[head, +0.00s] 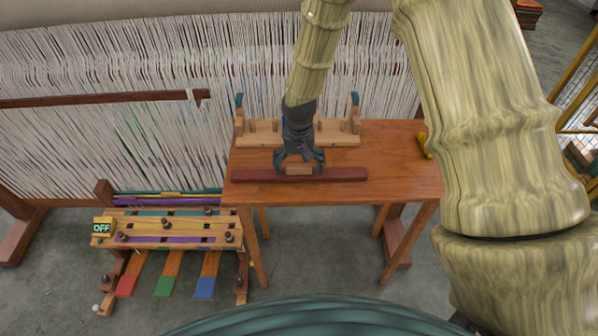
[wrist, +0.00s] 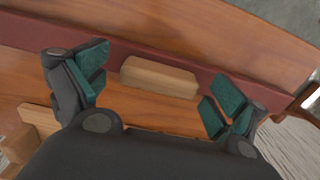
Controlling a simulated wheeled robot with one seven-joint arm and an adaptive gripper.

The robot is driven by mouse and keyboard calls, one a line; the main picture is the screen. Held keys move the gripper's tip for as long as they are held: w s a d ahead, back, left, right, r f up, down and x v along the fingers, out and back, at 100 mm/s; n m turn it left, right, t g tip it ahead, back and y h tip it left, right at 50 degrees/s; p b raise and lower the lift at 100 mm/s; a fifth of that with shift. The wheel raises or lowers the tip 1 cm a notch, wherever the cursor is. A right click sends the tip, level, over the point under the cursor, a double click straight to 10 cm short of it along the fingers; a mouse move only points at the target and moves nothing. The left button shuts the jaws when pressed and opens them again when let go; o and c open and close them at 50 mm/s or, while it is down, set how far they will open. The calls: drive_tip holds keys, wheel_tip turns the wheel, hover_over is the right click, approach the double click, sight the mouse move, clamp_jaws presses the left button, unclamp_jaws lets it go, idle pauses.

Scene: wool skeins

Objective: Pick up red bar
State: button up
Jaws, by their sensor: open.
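The red bar (head: 345,174) is a long dark-red bar with a light wooden block-shaped handle (head: 299,169) at its middle. It lies along the front edge of the wooden table (head: 400,185). In the wrist view the bar (wrist: 60,37) runs diagonally across the picture, and the handle (wrist: 159,77) sits between the fingers. My gripper (head: 299,165) is open above the handle. In the wrist view my gripper (wrist: 155,90) has one green-padded finger on each side of the handle, with gaps on both sides. Contact with the bar cannot be made out.
A wooden rack (head: 340,137) with upright pegs stands behind the bar on the table. A yellow object (head: 424,146) lies at the right edge. A loom with white threads (head: 160,60) stands behind. A pedal bench (head: 170,228) with an OFF sign is at left.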

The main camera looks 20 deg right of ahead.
drive_tip(key=shift+f, duration=0.25)
drive_tip(key=c, duration=1.3)
drive_tip(key=shift+r, duration=0.15)
